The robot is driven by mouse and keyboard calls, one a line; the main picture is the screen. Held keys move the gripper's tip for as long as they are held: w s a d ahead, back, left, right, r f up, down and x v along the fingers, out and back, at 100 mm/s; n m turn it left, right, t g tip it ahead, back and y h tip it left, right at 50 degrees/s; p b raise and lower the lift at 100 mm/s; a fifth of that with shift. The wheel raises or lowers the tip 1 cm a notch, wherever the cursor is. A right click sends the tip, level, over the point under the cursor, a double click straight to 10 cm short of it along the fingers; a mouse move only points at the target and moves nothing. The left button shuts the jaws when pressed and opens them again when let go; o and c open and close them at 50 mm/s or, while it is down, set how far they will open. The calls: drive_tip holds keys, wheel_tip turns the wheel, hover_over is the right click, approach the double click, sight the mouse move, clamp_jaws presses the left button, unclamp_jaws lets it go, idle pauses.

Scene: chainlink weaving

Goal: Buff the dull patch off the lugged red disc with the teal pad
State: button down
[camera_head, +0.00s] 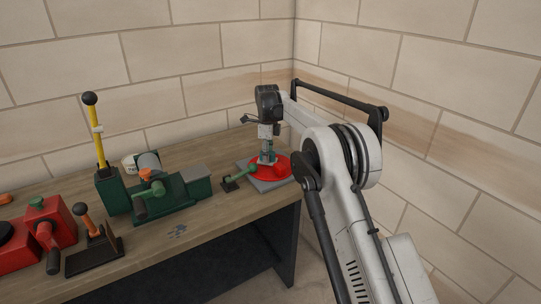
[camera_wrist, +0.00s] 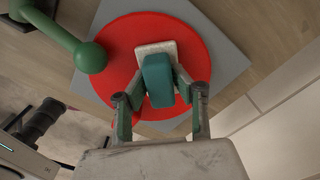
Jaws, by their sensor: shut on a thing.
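The red disc (camera_head: 282,173) lies on a grey square plate at the far right end of the bench. It fills much of the wrist view (camera_wrist: 115,40). My gripper (camera_wrist: 161,92) is shut on the teal pad (camera_wrist: 157,75), with one finger on either side, over the disc's middle. A pale, rounded square (camera_wrist: 146,50) shows under the pad; I cannot tell whether it is the pad's underside or the dull patch. Contact with the disc cannot be told for sure. In the head view my gripper (camera_head: 267,157) points down over the disc and partly hides it.
A green lever (camera_head: 239,174) with a ball end reaches to the disc's left edge; the ball (camera_wrist: 90,57) is close to my gripper. The grey plate (camera_wrist: 222,55) borders the disc. A green vise-like machine (camera_head: 170,190) and red devices (camera_head: 60,222) stand left. Walls stand close behind and right.

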drive_tip(key=shift+r, duration=0.1)
drive_tip(key=shift+r+p, duration=1.65)
drive_tip(key=shift+r, duration=1.8)
